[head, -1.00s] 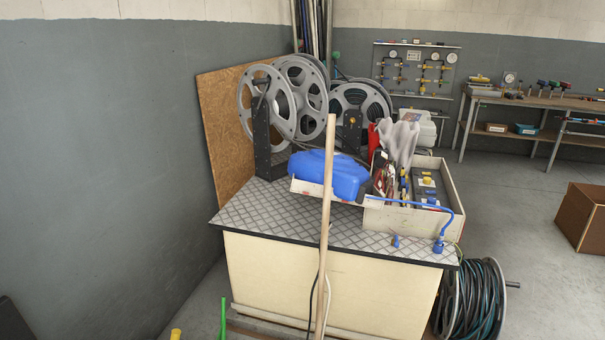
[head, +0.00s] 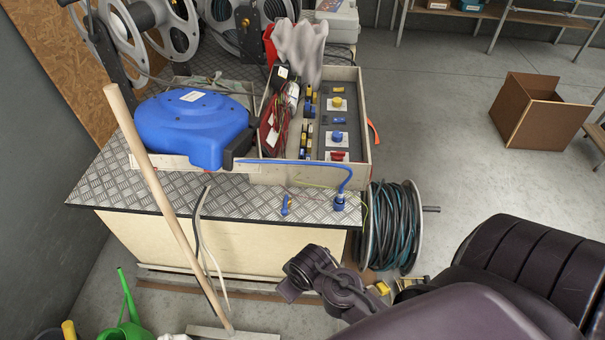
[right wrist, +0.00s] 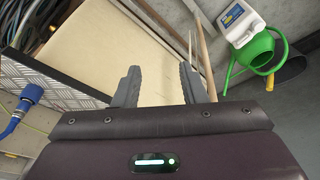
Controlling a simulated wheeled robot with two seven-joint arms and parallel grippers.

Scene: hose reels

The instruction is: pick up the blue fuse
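A small blue piece (head: 340,120), which looks like the blue fuse, lies on the dark panel inside the open box, between a yellow knob (head: 337,103) and a blue knob (head: 337,136). At this size I cannot be sure what it is. Another small blue piece (head: 285,205) lies on the worktop's front edge; its kind is unclear. My right gripper (right wrist: 158,76) is open and empty in the right wrist view, facing the cabinet's pale front. In the head view my right arm reaches in from the lower right, below and in front of the worktop. My left gripper is not in view.
The box (head: 367,125) stands on the diamond-plate worktop (head: 130,185), beside a blue hose reel (head: 190,125). A wooden pole (head: 165,200) leans across the left. A blue hose fitting (head: 339,203) stands at the front corner. A cable drum (head: 392,225) is right of the cabinet.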

